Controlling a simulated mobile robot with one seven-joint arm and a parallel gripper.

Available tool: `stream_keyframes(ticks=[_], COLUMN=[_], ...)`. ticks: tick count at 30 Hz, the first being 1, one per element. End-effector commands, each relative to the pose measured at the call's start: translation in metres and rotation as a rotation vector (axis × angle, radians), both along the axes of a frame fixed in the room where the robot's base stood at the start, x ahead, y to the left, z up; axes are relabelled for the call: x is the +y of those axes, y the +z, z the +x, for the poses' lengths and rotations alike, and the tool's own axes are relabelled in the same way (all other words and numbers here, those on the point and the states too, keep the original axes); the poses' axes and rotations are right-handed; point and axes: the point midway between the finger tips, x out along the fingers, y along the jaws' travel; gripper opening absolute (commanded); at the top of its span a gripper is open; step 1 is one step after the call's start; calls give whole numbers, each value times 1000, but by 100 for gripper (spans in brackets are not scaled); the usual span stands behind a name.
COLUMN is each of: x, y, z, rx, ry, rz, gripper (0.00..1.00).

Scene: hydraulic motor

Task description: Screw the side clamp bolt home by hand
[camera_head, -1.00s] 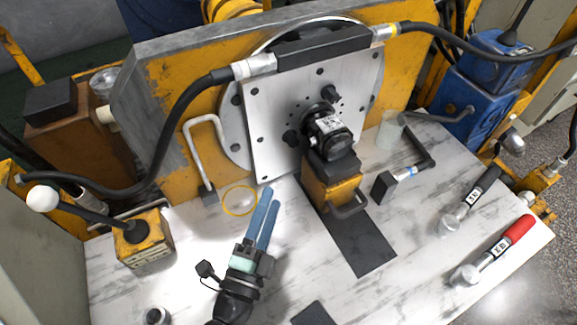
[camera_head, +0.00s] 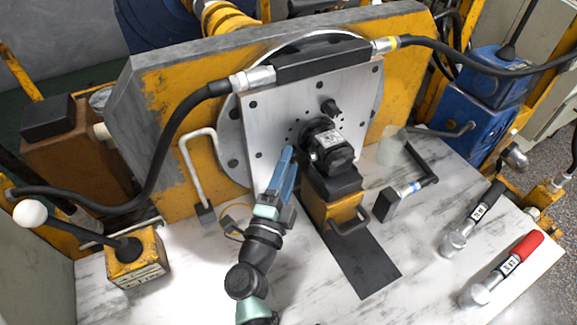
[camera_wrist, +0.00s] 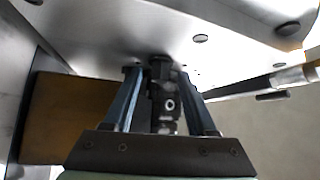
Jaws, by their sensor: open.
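The black hydraulic motor (camera_head: 327,147) sits against the grey mounting plate (camera_head: 262,120), above a yellow support block (camera_head: 330,207). One dark clamp bolt (camera_head: 331,107) sticks out of the plate at the motor's upper right. My gripper (camera_head: 288,152) reaches up to the motor's left side and hides the left bolt's place in the head view. In the wrist view my gripper (camera_wrist: 157,72) has its blue fingers apart, one on each side of a dark bolt-like part (camera_wrist: 160,68) close to the plate. I cannot tell whether the fingers touch it.
A bent grey handle (camera_head: 196,165) stands left of my arm. A lever box (camera_head: 137,258) stands front left.

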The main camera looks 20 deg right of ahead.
Motion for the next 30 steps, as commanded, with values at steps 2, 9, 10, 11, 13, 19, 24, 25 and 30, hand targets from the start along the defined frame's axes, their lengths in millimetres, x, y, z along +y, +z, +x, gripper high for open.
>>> stream_keyframes(ticks=[2,9,10,11,13,19,24,25,30], x=[-2,-2,-2,-2,-2,-2,-2,-2,-1], y=[1,1,1,1,1,1,1,1,5], z=[3,3,3,3,3,3,3,3,3], rx=[0,0,0,0,0,0,0,0,7], ry=[0,1,1,1,1,1,1,1,2], rz=[0,0,0,0,0,0,0,0,25], gripper=[57,57,55,50,37,1,0,0,0])
